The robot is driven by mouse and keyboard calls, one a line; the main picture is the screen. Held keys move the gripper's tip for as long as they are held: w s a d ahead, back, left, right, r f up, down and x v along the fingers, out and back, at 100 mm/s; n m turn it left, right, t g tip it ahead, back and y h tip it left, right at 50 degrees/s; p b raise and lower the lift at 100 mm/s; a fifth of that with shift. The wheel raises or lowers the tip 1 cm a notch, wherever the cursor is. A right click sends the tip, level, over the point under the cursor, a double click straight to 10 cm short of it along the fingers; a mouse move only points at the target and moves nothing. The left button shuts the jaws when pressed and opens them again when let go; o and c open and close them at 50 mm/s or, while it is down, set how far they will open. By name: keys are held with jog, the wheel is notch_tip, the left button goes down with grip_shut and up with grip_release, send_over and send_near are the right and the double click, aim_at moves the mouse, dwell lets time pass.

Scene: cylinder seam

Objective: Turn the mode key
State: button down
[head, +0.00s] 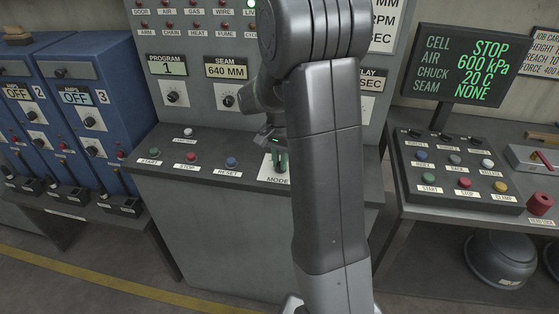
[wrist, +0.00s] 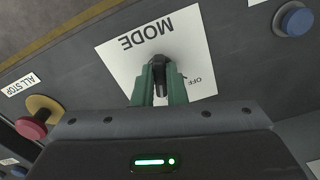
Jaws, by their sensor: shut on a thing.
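The mode key is a small black key standing in a dark round switch on a white plate marked MODE, and it shows in the wrist view (wrist: 158,66). The white plate (wrist: 125,50) has an OFF mark beside the switch; its other marks are hidden by my fingers. My gripper (wrist: 158,85) has green fingertips, one on each side of the key, and they are closed on it. In the head view, my gripper (head: 279,158) is at the MODE plate (head: 272,177) on the sloping console, and my arm covers part of the console.
A blue button (wrist: 294,20) and a red ALL STOP button (wrist: 32,126) flank the plate in the wrist view. START, STOP and RESET buttons line the console (head: 215,185) to the left. A screen (head: 465,65) reads STOP, SEAM NONE. Blue cabinets (head: 110,75) stand left.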

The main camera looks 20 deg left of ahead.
jog(key=shift+n, duration=1.5)
jog(key=c, duration=1.5)
grip_release()
jog(key=shift+o, duration=0.2)
notch_tip(320, 180, up, 14)
jog(key=shift+d+f, duration=0.1)
jog(key=shift+f, duration=0.1)
notch_tip(320, 180, down, 14)
jog(key=shift+r, duration=0.15)
